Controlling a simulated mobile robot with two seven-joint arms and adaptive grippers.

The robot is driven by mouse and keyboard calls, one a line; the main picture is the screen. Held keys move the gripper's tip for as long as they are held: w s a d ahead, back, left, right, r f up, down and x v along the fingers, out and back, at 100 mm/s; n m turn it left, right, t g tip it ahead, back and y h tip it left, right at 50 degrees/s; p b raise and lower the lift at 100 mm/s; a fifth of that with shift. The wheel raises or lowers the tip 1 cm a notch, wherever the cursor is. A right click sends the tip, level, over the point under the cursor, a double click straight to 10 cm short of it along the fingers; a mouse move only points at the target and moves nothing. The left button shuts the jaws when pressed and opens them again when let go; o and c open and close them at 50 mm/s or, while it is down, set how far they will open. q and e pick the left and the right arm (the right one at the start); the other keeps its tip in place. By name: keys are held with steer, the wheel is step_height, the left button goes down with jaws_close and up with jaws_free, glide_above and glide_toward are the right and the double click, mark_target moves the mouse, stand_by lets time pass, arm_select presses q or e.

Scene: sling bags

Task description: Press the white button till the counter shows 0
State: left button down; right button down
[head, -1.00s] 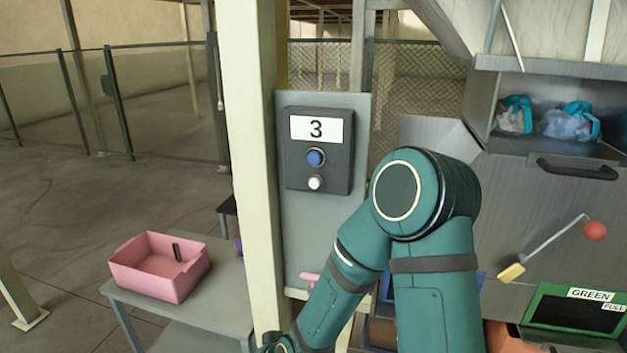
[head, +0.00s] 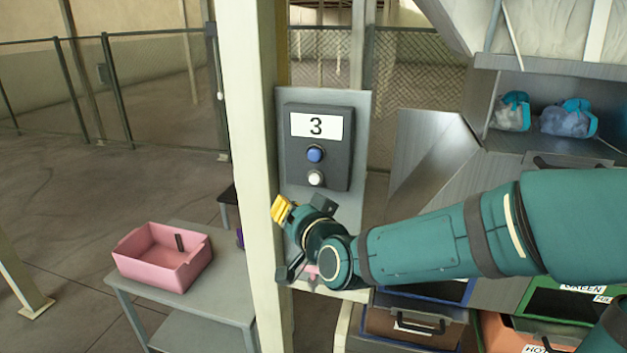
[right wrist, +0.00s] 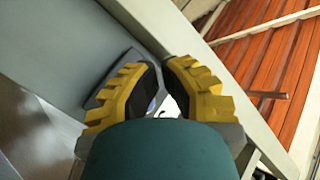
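The white button (head: 316,178) is on a dark control box (head: 344,150), below a blue button (head: 315,154). The counter (head: 316,126) above them reads 3. The box is mounted on a grey panel beside a cream post. My right gripper (head: 281,209), with yellow fingertips, is below and left of the white button, in front of the post and apart from the button. My left gripper is out of view.
The cream post (head: 252,150) stands close beside the gripper. A pink bin (head: 150,272) sits on a grey table at left. At right are a metal chute with bags (head: 568,119) and several labelled crates below. The space before the control box is free.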

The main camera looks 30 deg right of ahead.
mark_target(315, 179)
steer(key=w+d+b, duration=0.1)
steer(key=w+d, duration=0.4)
steer(key=d, duration=0.1)
steer(key=shift+w+d, duration=0.35)
steer(key=c, duration=1.7)
jaws_free()
jaws_close()
steer(key=shift+w+d+b, duration=0.3)
steer(key=shift+b, duration=0.3)
